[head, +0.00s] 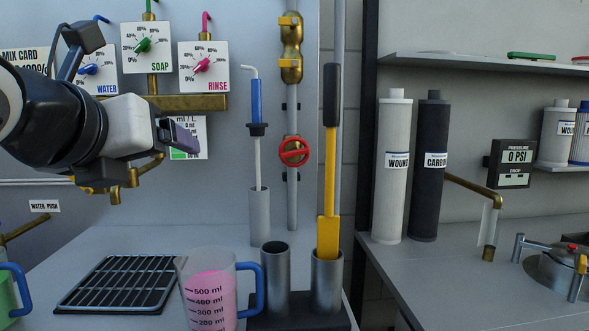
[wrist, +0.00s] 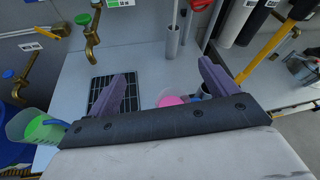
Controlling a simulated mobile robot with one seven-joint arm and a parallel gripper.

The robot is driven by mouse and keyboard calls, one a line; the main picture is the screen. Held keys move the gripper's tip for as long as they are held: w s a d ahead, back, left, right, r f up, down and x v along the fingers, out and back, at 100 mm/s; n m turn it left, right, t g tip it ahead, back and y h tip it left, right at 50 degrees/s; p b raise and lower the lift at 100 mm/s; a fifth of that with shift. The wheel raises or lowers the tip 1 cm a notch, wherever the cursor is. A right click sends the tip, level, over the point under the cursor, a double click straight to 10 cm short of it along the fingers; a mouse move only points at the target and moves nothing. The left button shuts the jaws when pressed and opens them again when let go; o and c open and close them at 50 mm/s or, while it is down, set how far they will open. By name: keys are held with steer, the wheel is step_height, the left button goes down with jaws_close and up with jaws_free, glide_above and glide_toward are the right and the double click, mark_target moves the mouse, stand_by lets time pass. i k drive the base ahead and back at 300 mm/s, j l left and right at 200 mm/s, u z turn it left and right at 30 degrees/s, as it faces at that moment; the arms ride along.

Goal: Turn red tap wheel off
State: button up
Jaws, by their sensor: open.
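The red tap wheel (head: 293,151) is a round hand wheel on a vertical grey pipe on the back wall, below a brass fitting. In the wrist view a red part at the top edge looks like the same wheel (wrist: 201,4), mostly cut off. My gripper (head: 180,136) is at the left in the head view, in front of the dial panel, well apart from the wheel. In the wrist view its two purple fingers (wrist: 165,80) are spread with nothing between them. The wheel's setting cannot be told.
A jug of pink liquid (head: 207,290) stands below, beside a black drain grate (head: 120,284). Brass taps (wrist: 92,38) project from the wall.

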mark_target(282, 155)
steer(key=i+l, duration=0.45)
steer(key=l, duration=0.25)
steer(key=i+l, duration=0.25)
steer(key=l, duration=0.1)
